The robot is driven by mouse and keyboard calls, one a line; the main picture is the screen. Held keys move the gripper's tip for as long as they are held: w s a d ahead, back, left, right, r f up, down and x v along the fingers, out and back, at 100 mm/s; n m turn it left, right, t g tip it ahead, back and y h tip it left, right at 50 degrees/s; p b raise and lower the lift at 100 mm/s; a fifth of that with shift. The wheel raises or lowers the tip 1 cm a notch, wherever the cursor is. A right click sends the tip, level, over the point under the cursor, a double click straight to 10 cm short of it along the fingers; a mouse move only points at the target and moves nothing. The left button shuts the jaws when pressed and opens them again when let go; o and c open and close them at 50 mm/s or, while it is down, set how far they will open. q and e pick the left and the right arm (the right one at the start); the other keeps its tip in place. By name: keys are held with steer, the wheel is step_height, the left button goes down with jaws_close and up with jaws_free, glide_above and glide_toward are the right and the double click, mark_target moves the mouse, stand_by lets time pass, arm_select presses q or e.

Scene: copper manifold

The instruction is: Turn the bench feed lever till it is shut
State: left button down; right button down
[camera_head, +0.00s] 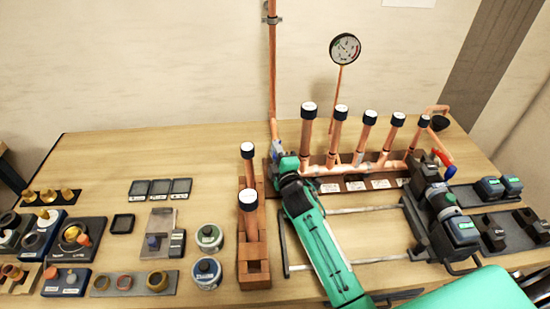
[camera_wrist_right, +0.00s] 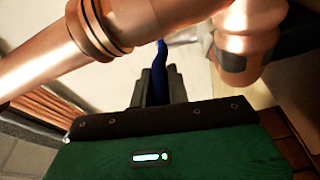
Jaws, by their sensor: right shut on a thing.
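The copper manifold (camera_head: 345,168) stands on the bench with several black-capped upright pipes. A copper feed pipe (camera_head: 272,75) comes down the wall to its left end. My right gripper (camera_head: 277,152) is at the foot of that pipe. In the right wrist view, the gripper (camera_wrist_right: 158,88) is shut on a blue lever (camera_wrist_right: 160,58), which stands up between the dark fingers. Copper pipe (camera_wrist_right: 125,25) passes close above the fingers. The gripper hides much of the valve in the head view, so the lever's exact angle is unclear. My left gripper is out of view.
A red-and-blue handle (camera_head: 444,158) is at the manifold's right end. A pressure gauge (camera_head: 345,48) rises behind. A brown block rack (camera_head: 254,250) with capped pipes stands left of my right arm. A power tool (camera_head: 440,205) lies right. Fittings and tins crowd the left.

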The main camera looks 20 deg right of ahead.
steer(key=shift+a+f+h, duration=0.1)
steer(key=shift+a+h, duration=0.2)
steer(key=shift+h, duration=0.1)
steer(key=shift+w+m+b, duration=0.1)
steer(key=shift+m+b, duration=0.3)
steer(key=shift+b, duration=0.1)
steer(key=shift+m+h+b, duration=0.3)
steer(key=shift+h+b, duration=0.15)
steer(key=shift+h, duration=0.35)
steer(key=c, duration=1.3)
jaws_free()
steer(key=shift+c, duration=0.2)
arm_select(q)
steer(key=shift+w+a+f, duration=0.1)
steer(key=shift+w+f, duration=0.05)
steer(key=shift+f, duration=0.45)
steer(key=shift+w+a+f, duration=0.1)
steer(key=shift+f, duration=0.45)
